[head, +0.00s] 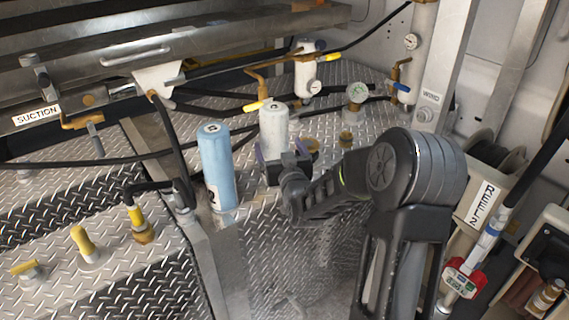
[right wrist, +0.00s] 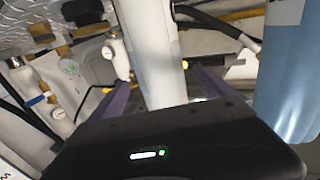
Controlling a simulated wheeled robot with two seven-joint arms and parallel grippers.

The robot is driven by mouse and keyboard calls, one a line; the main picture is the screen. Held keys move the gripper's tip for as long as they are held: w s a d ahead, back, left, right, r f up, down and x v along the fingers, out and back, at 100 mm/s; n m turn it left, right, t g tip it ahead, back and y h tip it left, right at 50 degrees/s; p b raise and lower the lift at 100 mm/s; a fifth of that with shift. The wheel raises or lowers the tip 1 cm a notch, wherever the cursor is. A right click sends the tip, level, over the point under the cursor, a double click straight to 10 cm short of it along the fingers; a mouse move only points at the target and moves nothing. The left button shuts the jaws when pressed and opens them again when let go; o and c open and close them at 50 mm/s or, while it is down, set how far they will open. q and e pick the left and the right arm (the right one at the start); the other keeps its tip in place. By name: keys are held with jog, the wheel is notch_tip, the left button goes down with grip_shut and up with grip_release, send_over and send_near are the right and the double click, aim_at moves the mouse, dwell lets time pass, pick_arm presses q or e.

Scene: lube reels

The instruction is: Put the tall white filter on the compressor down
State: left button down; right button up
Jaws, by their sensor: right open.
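The tall white filter (head: 274,124) stands upright in the head view, just right of the tall blue filter (head: 216,165). Its lower part is hidden behind my right gripper (head: 280,153). The right gripper is open, with its purple fingers on either side of the white filter. In the right wrist view the white filter (right wrist: 150,50) rises between the two spread fingers, with a visible gap at the right finger. Whether its base rests on the diamond-plate surface (head: 330,85) is hidden. I cannot tell which part is the compressor. My left gripper is not in view.
The blue filter (right wrist: 288,80) is close to the right finger in the wrist view. Black hoses, brass fittings and a gauge (head: 357,92) lie behind. A yellow-handled valve (head: 82,243) is at front left. A reel labelled REEL 2 (head: 481,204) is at right.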

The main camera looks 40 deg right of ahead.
jog(key=b+v, duration=0.1)
jog(key=v, duration=0.6)
dwell(0.7)
